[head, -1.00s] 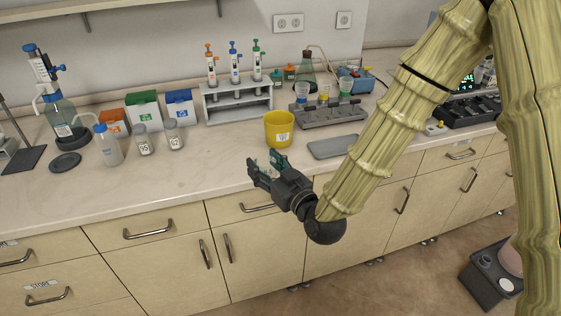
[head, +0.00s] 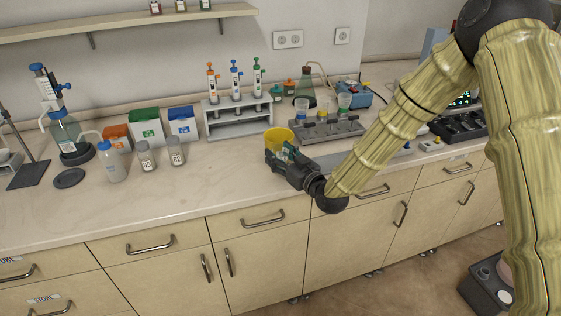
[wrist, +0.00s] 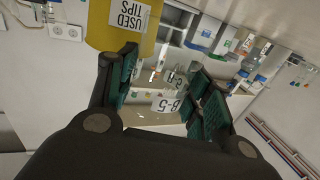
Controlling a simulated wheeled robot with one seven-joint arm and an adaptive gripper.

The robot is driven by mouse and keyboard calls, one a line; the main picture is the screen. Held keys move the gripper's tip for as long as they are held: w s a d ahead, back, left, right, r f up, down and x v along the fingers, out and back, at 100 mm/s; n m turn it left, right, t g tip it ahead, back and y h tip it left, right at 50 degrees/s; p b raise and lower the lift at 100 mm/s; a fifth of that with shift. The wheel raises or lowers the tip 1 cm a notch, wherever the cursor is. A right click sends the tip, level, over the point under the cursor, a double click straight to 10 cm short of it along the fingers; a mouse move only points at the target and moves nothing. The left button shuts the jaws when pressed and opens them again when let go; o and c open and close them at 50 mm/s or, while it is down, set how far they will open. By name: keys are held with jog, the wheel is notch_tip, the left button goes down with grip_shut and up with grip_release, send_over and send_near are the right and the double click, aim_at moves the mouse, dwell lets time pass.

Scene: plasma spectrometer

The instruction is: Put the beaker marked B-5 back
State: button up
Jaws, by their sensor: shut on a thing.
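The beaker marked B-5 (wrist: 168,105) is clear, and its white label shows between my gripper's fingers (wrist: 166,88) in the wrist view. The fingers are shut on it from both sides. In the head view my gripper (head: 281,158) is over the front part of the bench, just in front of the yellow tips bin. The beaker itself cannot be made out there.
The yellow bin (head: 279,135), labelled USED TIPS in the wrist view (wrist: 120,22), is close to my gripper. A grey block (head: 335,132) with coloured cups stands behind right. A pipette rack (head: 238,128) is behind.

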jog(key=shift+w+d, duration=0.15)
jog(key=shift+w, duration=0.35)
jog(key=shift+f+p, duration=0.65)
jog(key=shift+f, duration=1.15)
jog(key=shift+f, duration=0.2)
jog(key=o, duration=1.1)
jog(key=shift+r, duration=0.1)
jog(key=shift+s+r, duration=0.1)
jog(key=shift+s, duration=0.05)
jog(key=b+v, duration=0.2)
jog(key=v, duration=0.9)
jog(key=shift+s+d+b, duration=0.2)
jog(key=shift+s+b, duration=0.1)
jog(key=shift+s, duration=0.05)
